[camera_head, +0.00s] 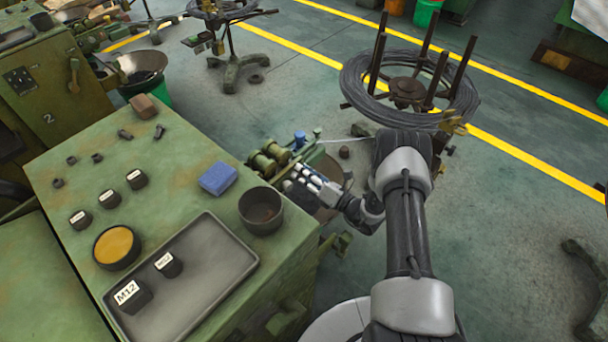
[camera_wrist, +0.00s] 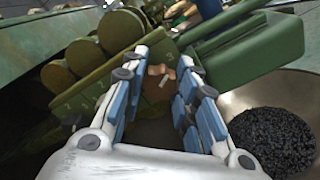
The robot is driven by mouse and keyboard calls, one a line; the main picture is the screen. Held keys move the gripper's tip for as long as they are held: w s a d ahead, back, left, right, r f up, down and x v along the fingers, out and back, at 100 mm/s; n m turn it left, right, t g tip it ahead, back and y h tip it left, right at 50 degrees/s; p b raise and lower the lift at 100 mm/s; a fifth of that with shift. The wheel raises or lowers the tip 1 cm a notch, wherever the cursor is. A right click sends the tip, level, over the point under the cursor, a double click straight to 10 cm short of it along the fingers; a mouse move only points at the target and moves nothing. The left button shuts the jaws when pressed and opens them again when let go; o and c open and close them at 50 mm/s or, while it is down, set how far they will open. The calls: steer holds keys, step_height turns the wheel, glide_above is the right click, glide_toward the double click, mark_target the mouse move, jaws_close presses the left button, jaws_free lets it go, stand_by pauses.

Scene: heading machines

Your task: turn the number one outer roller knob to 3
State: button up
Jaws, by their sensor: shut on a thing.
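In the wrist view, a small brown knob (camera_wrist: 159,72) with a pale pointer mark sits on the green roller unit (camera_wrist: 110,62). My gripper (camera_wrist: 161,76) has its blue-padded fingers on either side of the knob and is shut on it. The scale numbers around the knob are too small to read surely. In the head view, the roller unit with its brass-coloured rollers (camera_head: 268,160) is at the machine's right side. My gripper (camera_head: 308,181) reaches it from the right, and the knob is hidden there.
The green machine top (camera_head: 170,165) holds a grey tray (camera_head: 215,265), a dark cup (camera_head: 262,210), a blue block (camera_head: 218,178) and labelled parts. A wire coil stand (camera_head: 407,92) is behind my arm. A bowl of dark pieces (camera_wrist: 235,100) lies right of my gripper.

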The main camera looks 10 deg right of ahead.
steer(key=shift+f, duration=0.1)
steer(key=o, duration=0.8)
steer(key=v, duration=1.2)
